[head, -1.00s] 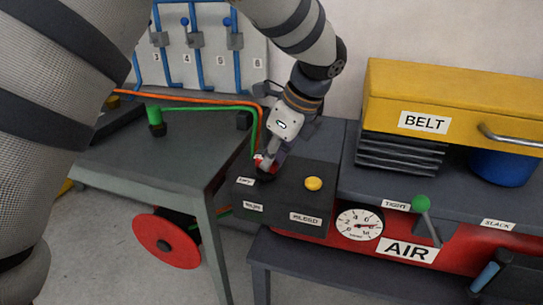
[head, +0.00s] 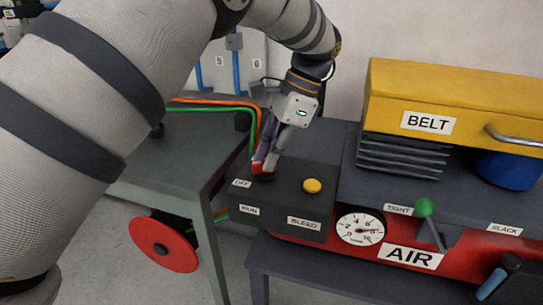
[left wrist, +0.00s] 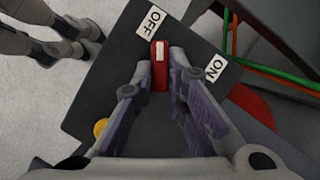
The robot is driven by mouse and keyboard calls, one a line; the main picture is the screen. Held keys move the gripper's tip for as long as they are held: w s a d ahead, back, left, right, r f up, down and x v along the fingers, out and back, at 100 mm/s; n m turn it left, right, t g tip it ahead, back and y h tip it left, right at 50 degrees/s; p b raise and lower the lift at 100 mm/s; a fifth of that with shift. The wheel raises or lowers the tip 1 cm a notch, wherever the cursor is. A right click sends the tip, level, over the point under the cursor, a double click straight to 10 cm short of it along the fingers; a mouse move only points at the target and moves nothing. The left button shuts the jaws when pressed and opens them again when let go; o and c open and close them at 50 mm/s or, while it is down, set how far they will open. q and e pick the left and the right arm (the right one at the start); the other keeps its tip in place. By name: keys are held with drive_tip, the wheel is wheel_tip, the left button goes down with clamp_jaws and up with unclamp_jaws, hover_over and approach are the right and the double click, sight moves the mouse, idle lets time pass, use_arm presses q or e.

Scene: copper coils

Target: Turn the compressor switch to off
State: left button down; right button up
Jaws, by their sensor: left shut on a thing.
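The compressor switch is a red lever with a white mark (left wrist: 160,72) on a dark box (head: 315,202). In the left wrist view it sits between an OFF label (left wrist: 151,22) and an ON label (left wrist: 215,68); its marked end points up, just right of OFF. My left gripper (left wrist: 161,84) is shut on the red lever, one finger on each side. In the head view the gripper (head: 264,166) reaches down onto the switch (head: 263,169), beside the OFF label (head: 242,183); the ON label is hidden there. My right gripper does not show.
A yellow button (head: 312,186) is right of the switch. The red AIR tank (head: 450,250), a gauge (head: 360,228) and a green-knobbed lever (head: 424,208) stand further right. Orange and green hoses (head: 215,103) run behind. A grey table (head: 170,160) is left.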

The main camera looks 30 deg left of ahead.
use_arm(q)
drive_tip(key=shift+f+n, duration=0.1)
drive_tip(key=shift+n, duration=0.5)
drive_tip(key=shift+h, duration=0.3)
drive_tip(key=c, duration=1.6)
unclamp_jaws()
drive_tip(key=v, duration=0.7)
drive_tip(key=shift+w+r, duration=0.2)
drive_tip(key=shift+r, duration=0.1)
